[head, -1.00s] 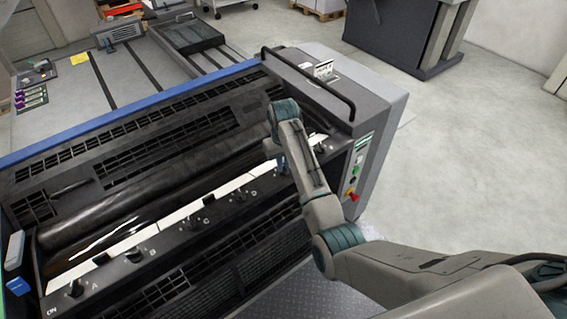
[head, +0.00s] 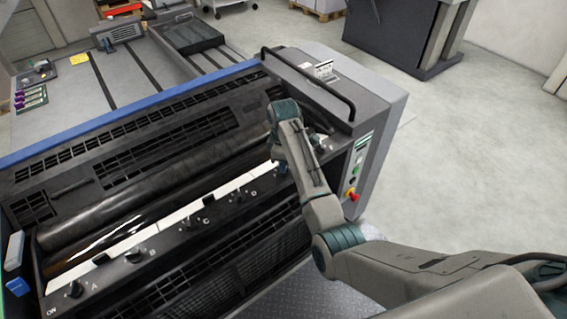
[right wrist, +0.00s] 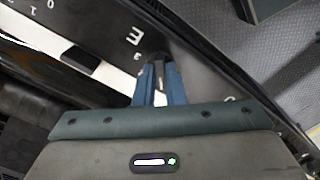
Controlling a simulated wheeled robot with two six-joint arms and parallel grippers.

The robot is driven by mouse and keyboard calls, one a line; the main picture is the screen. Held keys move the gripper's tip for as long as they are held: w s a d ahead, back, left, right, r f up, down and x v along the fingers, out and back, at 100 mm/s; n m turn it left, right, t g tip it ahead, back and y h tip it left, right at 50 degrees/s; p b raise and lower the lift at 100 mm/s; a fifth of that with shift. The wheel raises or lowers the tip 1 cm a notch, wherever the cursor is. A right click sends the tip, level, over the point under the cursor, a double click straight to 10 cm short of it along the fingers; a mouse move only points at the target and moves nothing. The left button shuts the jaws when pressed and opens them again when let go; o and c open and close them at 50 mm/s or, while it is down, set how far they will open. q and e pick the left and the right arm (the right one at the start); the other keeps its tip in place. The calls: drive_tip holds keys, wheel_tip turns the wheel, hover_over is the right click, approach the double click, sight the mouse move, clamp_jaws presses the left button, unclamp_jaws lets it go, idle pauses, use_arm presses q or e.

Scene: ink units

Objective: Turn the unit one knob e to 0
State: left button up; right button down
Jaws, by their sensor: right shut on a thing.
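Knob e (right wrist: 160,60) is a small dark knob beside the white letter E on the black rail, in the right wrist view. My right gripper (right wrist: 156,78) is shut on it, with its two blue fingers on either side. The fingers cover much of the knob, so I cannot read its setting. In the head view my right gripper (head: 279,157) reaches down to the right part of the rail, and my own arm hides most of this spot. The ink unit (head: 180,205) has more knobs along the rail, lettered A to D. My left gripper is not in view.
A black handle bar (head: 315,85) arches over the unit's right end. A side panel with buttons and a red knob (head: 350,194) is right of my arm. A dark roller (head: 150,200) lies behind the rail. The floor (head: 470,150) to the right is clear.

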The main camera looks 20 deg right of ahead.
drive_tip(key=n, duration=0.7)
idle(0.6)
drive_tip(key=c, duration=1.5)
unclamp_jaws()
